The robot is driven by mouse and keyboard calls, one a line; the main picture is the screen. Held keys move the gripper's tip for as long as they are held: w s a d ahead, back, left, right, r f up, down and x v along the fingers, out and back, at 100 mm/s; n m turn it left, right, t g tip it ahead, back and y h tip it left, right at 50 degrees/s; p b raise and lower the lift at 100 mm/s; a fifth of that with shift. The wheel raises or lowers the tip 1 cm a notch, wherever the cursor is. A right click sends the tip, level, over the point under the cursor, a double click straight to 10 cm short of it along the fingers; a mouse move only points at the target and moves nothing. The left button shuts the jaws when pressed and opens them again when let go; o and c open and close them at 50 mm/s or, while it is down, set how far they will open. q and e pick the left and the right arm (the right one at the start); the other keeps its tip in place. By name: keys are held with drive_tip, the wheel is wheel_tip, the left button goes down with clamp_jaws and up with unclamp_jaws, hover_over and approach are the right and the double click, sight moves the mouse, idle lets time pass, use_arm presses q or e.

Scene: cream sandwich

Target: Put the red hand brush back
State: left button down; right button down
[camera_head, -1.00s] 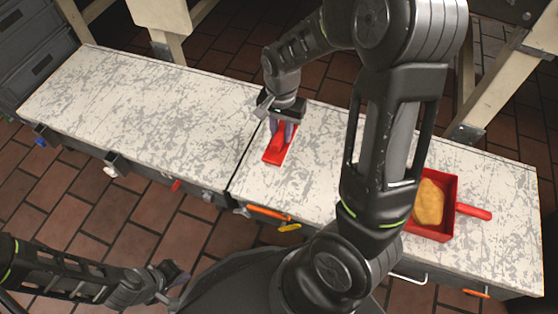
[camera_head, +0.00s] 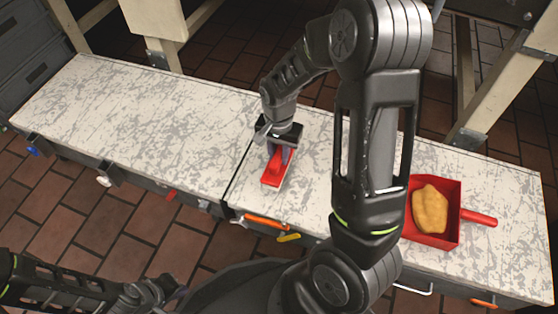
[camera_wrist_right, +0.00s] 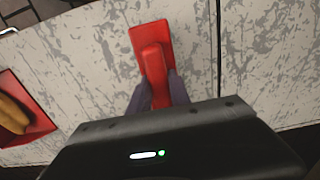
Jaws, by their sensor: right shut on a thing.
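The red hand brush (camera_head: 272,178) is at the middle of the worktop in the head view, just right of the seam between the two table sections. My right gripper (camera_head: 279,153) is above its far part, with its fingers on either side of the brush. In the right wrist view, the brush (camera_wrist_right: 151,47) points away from the gripper, and the two grey-purple fingers (camera_wrist_right: 160,95) are shut on its handle. I cannot tell whether the brush touches the worktop. My left gripper (camera_head: 160,292) is low at the lower left, off the worktop's front; its fingers are unclear.
A red dustpan (camera_head: 446,238) holding a yellow-brown lump (camera_head: 430,209) lies on the right section of the worktop (camera_head: 150,110). Its handle points right. The worktop's left section is clear. Tools hang along the front edge, including an orange-handled one (camera_head: 266,221).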

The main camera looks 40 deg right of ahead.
use_arm(q)
drive_tip(key=shift+w+f+b, duration=0.1)
drive_tip(key=shift+f+b, duration=0.2)
drive_tip(key=shift+f, duration=0.35)
use_arm(e)
drive_tip(key=shift+f, duration=1.3)
drive_tip(key=shift+f, duration=0.1)
drive_tip(key=shift+f, duration=0.1)
drive_tip(key=c, duration=1.2)
unclamp_jaws()
use_arm(q)
drive_tip(key=shift+f, duration=0.1)
drive_tip(key=r+p, duration=0.3)
drive_tip(key=s+r+p, duration=0.1)
drive_tip(key=r+p, duration=0.1)
drive_tip(key=shift+r, duration=0.2)
use_arm(e)
wheel_tip(320, 180, up, 12)
drive_tip(key=shift+r, duration=0.2)
